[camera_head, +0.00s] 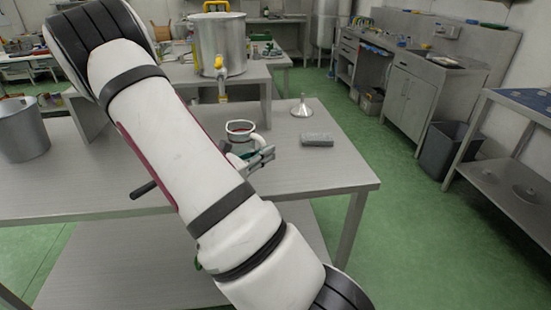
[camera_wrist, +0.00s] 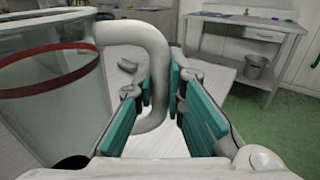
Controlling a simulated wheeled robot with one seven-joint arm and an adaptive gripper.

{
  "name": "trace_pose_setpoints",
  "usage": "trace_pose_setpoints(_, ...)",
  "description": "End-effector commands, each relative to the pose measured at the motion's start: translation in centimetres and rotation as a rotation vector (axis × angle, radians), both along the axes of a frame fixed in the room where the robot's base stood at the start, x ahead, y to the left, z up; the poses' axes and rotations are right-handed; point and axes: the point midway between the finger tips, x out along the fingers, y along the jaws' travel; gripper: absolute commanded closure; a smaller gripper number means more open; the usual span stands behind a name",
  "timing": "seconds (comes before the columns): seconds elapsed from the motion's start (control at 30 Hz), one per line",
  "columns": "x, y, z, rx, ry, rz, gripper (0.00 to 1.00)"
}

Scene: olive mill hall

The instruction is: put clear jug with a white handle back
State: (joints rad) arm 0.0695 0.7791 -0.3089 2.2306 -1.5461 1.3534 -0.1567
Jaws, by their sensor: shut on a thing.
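The clear jug with a white handle (camera_head: 240,131) is at the steel table, partly hidden behind my arm in the head view. In the wrist view the jug (camera_wrist: 50,95) fills the left side, with a red band around its clear body. Its white handle (camera_wrist: 157,60) runs down between the teal finger pads. My gripper (camera_head: 262,157) is shut on the handle; its pads also show in the wrist view (camera_wrist: 160,105). The jug looks upright. Whether its base touches the table cannot be told.
The steel table (camera_head: 310,180) holds a funnel (camera_head: 302,109) and a grey block (camera_head: 317,140) right of the jug. A large steel tank with a tap (camera_head: 220,48) stands behind. A metal bucket (camera_head: 22,130) is at the left. The table's front right is clear.

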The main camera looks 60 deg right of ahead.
Motion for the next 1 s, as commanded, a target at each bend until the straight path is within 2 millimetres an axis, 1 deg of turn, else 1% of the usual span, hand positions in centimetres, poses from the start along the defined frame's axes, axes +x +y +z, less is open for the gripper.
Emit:
trace_pose_setpoints(0.03, -0.4, -1.2, -0.1, 0.000, 0.000, -0.005, 1.00)
trace_pose_setpoints(0.1, -0.7, -2.5, -0.2, 0.000, 0.000, -0.004, 1.00)
trace_pose_setpoints(0.2, -0.8, -3.8, -0.3, 0.000, -0.001, -0.002, 1.00)
trace_pose_setpoints(0.3, -0.9, -4.4, -0.4, 0.001, 0.000, -0.001, 1.00)
trace_pose_setpoints(0.43, -0.9, -4.5, -1.2, 0.002, 0.003, 0.000, 1.00)
trace_pose_setpoints(0.6, -1.0, -4.5, -3.5, 0.001, 0.003, -0.001, 1.00)
trace_pose_setpoints(0.67, -0.9, -4.5, -3.9, 0.001, 0.002, -0.001, 1.00)
trace_pose_setpoints(1.0, -0.9, -4.5, -4.2, 0.000, 0.000, 0.000, 1.00)
